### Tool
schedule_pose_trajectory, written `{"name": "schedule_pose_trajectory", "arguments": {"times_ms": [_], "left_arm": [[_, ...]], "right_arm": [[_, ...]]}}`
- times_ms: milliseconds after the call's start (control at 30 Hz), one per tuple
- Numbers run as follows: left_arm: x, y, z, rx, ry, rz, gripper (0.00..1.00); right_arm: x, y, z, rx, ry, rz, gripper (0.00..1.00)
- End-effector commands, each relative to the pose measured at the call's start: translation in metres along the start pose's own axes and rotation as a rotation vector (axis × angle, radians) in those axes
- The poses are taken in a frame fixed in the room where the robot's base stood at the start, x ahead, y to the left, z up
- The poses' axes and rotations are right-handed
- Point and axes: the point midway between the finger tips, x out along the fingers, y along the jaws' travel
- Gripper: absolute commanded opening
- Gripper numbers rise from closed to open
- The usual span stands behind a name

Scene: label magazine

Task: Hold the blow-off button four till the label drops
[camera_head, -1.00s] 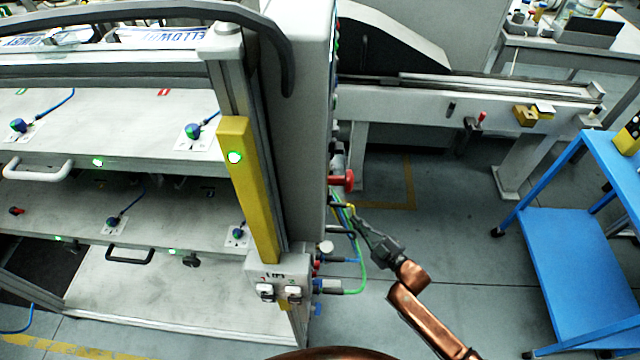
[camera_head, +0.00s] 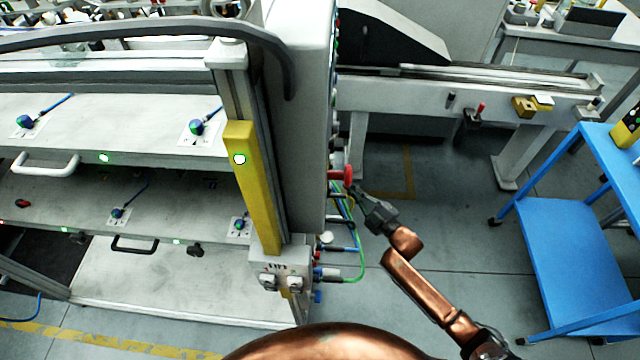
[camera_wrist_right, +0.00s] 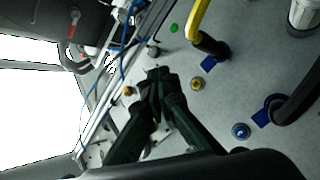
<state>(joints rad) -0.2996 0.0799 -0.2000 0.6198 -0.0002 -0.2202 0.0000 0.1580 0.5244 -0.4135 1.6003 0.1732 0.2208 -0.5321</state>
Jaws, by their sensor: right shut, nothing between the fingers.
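My right gripper (camera_head: 358,192) is shut and empty. In the head view its tip is at the right side of the grey cabinet (camera_head: 295,130), just below a red knob (camera_head: 347,174). In the right wrist view the closed fingers (camera_wrist_right: 155,75) point at a pale panel (camera_wrist_right: 215,110) with several small round fittings: a green one (camera_wrist_right: 174,28), amber ones (camera_wrist_right: 196,84) and (camera_wrist_right: 129,91), and a blue one (camera_wrist_right: 241,130). I cannot read any numbers, so I cannot tell which is button four. Contact is not clear. My left gripper is out of view.
A yellow post (camera_head: 254,190) with a lit green lamp stands before the cabinet. Blue and green hoses (camera_head: 352,245) hang below the gripper. A yellow bent handle (camera_wrist_right: 197,25) and a black handle (camera_wrist_right: 300,88) stick out in the wrist view. A blue cart (camera_head: 570,250) stands right; floor between is clear.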

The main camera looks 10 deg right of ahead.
Motion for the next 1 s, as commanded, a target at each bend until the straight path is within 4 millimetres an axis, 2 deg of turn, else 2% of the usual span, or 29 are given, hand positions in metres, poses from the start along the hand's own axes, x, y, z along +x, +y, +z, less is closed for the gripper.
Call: {"name": "schedule_pose_trajectory", "arguments": {"times_ms": [100,400,1000], "left_arm": [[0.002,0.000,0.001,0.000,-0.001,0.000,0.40],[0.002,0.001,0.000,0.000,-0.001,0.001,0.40],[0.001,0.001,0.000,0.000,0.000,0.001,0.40]], "right_arm": [[0.013,-0.010,-0.010,0.003,0.003,0.000,0.00],[0.037,-0.027,-0.028,0.002,0.002,0.000,0.00],[0.044,-0.032,-0.032,0.000,0.001,-0.001,0.00]]}}
